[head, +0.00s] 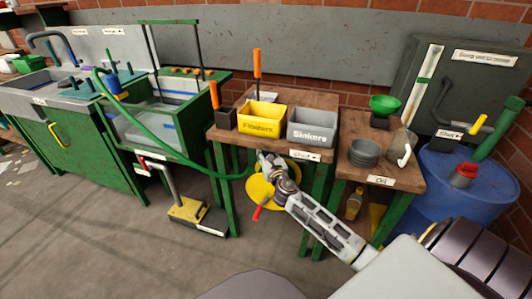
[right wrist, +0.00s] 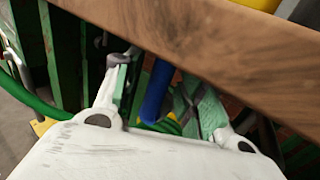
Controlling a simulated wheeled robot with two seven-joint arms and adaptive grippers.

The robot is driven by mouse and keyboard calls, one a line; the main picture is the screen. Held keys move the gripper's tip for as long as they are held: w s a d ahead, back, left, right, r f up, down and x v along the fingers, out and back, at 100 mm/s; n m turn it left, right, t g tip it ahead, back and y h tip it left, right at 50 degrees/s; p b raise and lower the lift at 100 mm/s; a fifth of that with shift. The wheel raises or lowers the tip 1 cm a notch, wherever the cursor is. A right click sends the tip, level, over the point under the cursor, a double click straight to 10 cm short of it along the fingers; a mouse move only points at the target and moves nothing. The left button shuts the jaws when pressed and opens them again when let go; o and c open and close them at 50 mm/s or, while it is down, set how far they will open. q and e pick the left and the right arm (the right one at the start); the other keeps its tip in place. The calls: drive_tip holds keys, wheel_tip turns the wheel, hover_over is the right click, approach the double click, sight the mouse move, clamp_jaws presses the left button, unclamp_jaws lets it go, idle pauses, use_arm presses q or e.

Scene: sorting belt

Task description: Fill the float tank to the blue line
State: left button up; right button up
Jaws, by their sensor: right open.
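The float tank (head: 150,130) is a clear-walled tank in a green frame, at the left middle of the head view. Blue marks (head: 178,94) show on it; its water level is hard to tell. A green hose (head: 150,135) runs from the blue-ended fitting (head: 118,96) at the sink, across the tank front, to beside my right gripper (head: 264,160). That gripper is at the front edge of the sorting table. In the right wrist view its fingers (right wrist: 160,88) are apart, with a blue rod-like part (right wrist: 156,92) showing between or behind them; contact is unclear. My left gripper is out of view.
The wooden table (head: 293,100) carries a yellow Floaters bin (head: 261,118) and a grey Sinkers bin (head: 312,126); its edge crosses close above the gripper in the wrist view. A yellow pedal (head: 188,208) stands on the floor. A blue barrel (head: 460,185) is at right.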

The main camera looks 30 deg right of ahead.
drive_tip(key=shift+w+d, duration=0.1)
drive_tip(key=shift+w, duration=0.2)
drive_tip(key=shift+c, duration=0.2)
clamp_jaws()
